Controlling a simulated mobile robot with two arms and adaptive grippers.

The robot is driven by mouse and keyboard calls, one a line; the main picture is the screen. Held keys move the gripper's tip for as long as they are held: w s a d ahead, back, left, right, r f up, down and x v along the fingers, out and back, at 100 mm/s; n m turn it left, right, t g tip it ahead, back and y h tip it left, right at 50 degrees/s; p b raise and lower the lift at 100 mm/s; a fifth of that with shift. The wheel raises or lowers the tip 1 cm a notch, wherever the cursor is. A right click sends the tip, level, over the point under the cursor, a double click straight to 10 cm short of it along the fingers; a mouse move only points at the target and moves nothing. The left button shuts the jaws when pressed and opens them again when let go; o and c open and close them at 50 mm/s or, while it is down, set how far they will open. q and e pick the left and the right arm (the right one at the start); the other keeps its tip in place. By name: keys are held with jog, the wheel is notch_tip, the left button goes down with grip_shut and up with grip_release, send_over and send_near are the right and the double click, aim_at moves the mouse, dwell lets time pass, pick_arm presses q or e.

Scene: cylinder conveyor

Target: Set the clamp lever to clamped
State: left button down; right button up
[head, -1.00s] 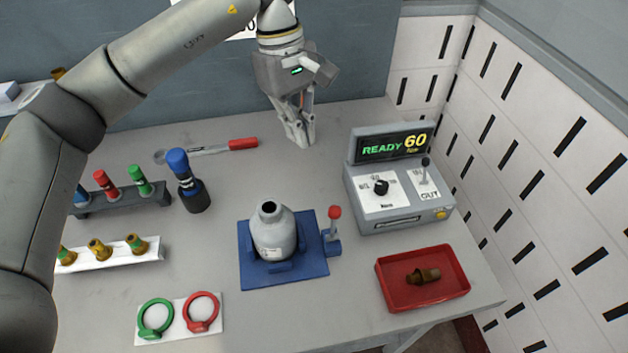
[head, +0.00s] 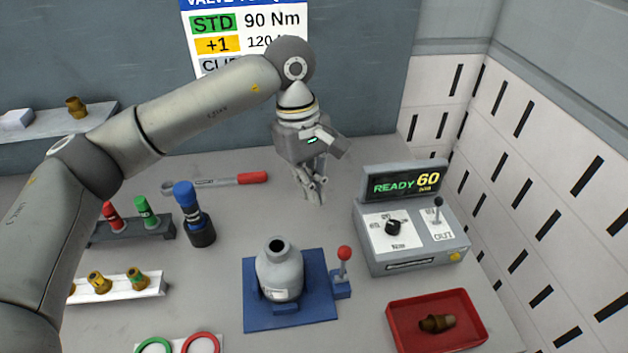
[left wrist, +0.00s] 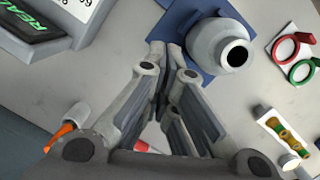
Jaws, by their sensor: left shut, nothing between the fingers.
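The clamp lever (head: 344,265) has a red ball knob on a thin grey stem and stands roughly upright, leaning slightly right. It rises from a small blue block at the right edge of the blue fixture plate (head: 260,318). A grey bottle-shaped body (head: 280,275) sits upright in that fixture. My left gripper (head: 316,196) is shut and empty, pointing down above the table behind the lever and apart from it. In the left wrist view its fingers (left wrist: 168,52) point towards the fixture and the grey body (left wrist: 222,45); I cannot make out the lever there.
A control box (head: 412,245) reading READY 60 stands right of my gripper. A red tray (head: 395,320) with a brass part is at front right. Bare table lies between gripper and fixture.

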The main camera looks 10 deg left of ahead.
aim_at(343, 265)
pick_arm(q)
jog(key=s+d+f+p, duration=0.3)
jog(key=f+p, duration=0.1)
jog(key=f, duration=0.2)
jog(key=shift+s+d+f, duration=0.15)
jog(key=shift+s+d, duration=0.15)
jog(key=shift+d, duration=0.1)
